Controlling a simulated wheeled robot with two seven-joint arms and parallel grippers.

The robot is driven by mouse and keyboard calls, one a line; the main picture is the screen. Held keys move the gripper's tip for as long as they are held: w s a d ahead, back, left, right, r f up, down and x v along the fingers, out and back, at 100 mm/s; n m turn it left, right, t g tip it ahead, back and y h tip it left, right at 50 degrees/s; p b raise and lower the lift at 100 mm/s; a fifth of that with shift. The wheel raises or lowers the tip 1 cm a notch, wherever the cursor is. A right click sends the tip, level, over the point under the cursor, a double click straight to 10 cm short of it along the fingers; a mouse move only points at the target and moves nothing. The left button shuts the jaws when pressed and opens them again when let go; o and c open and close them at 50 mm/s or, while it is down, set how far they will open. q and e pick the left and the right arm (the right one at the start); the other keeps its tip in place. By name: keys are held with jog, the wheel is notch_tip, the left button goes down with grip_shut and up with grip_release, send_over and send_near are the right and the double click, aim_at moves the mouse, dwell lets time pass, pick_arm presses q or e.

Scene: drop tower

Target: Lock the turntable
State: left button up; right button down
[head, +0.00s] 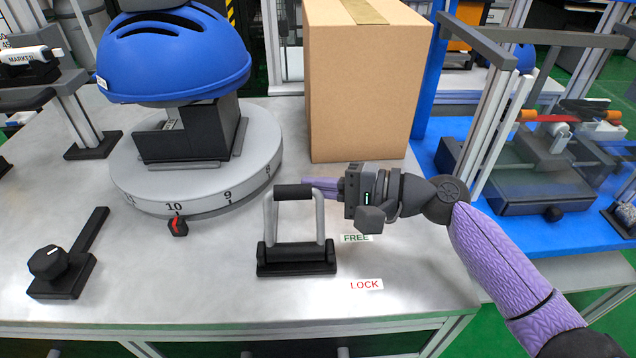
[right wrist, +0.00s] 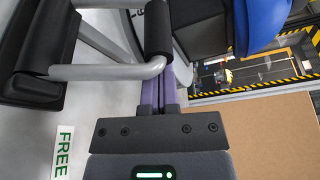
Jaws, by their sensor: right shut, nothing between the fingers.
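The turntable (head: 205,188) is a round grey disc with numbers on its rim. A red pointer on a small black block (head: 178,226) sits at its front, near the 10. In front of it, the lock lever (head: 319,220) stands roughly upright on a black base (head: 296,262), with a black crossbar grip (head: 293,192) on top. A FREE label (head: 356,238) and a LOCK label (head: 366,284) lie to its right. My right gripper (head: 312,184) is shut and empty, its purple fingertips close behind the crossbar. In the right wrist view the lever grip (right wrist: 158,28) is beside the fingertips (right wrist: 168,75); contact is unclear.
A blue helmet (head: 175,52) sits on a black mount on the turntable. A large cardboard box (head: 358,80) stands right behind my right gripper. A black knob unit (head: 55,268) is at the front left. The tabletop in front of the lever is clear.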

aim_at(299, 191)
jog(key=shift+s+r+n, duration=0.5)
jog(key=shift+s+n, duration=0.25)
jog(key=shift+n, duration=0.25)
jog(key=shift+s+r+n+t+y+b, duration=0.2)
jog(key=shift+s+n+y+b, duration=0.2)
jog(key=shift+n, duration=0.2)
jog(key=shift+s+r+n+t+y+b, duration=0.1)
jog(key=shift+s+n+t+y+b, duration=0.15)
jog(key=shift+s+n+b, duration=0.3)
jog(key=shift+s+r+n+y+b, duration=0.1)
jog(key=shift+s+n+y+b, duration=0.25)
jog(key=shift+s+n+b, duration=0.5)
jog(key=s+n+b, duration=0.1)
jog(key=n, duration=0.1)
jog(key=s+n+y+b, duration=0.1)
jog(key=b, duration=0.1)
jog(key=shift+n, duration=0.4)
pick_arm(q)
jog(key=s+f+g+b, duration=0.1)
jog(key=s+f+b, duration=0.1)
jog(key=s+f, duration=0.2)
jog(key=shift+x, duration=1.65)
pick_arm(e)
jog(key=shift+s+n+g+y, duration=0.45)
jog(key=shift+s+n, duration=0.55)
jog(key=shift+s, duration=0.2)
pick_arm(q)
jog(key=shift+w+d, duration=0.1)
jog(key=shift+d, duration=0.1)
jog(key=shift+w, duration=0.1)
